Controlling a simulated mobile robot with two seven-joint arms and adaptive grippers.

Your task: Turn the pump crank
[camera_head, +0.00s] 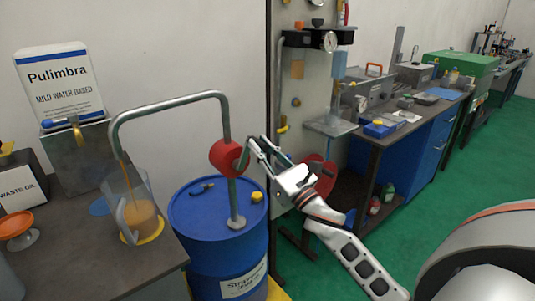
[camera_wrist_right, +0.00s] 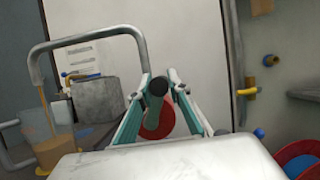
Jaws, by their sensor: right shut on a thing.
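The red pump (camera_head: 225,158) sits on a grey pipe rising from the blue drum (camera_head: 206,228). Its bent spout pipe (camera_head: 170,103) arches left over a clear jug (camera_head: 137,212). An orange-brown stream runs from the spout into the jug, which holds some of that liquid. My right gripper (camera_head: 257,152) is beside the pump on its right, shut on the crank handle. In the right wrist view the dark crank handle (camera_wrist_right: 156,88) lies between the fingers (camera_wrist_right: 160,85), with the red pump body (camera_wrist_right: 157,120) behind. My left gripper is not in view.
The jug stands on a yellow disc on the dark bench (camera_head: 75,250). A Pulimbra dispenser (camera_head: 72,95) and a waste oil box (camera_head: 18,185) stand behind. A hanging-tool panel (camera_head: 300,90) and a workbench (camera_head: 385,135) are right of the drum. Green floor (camera_head: 450,180) is clear.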

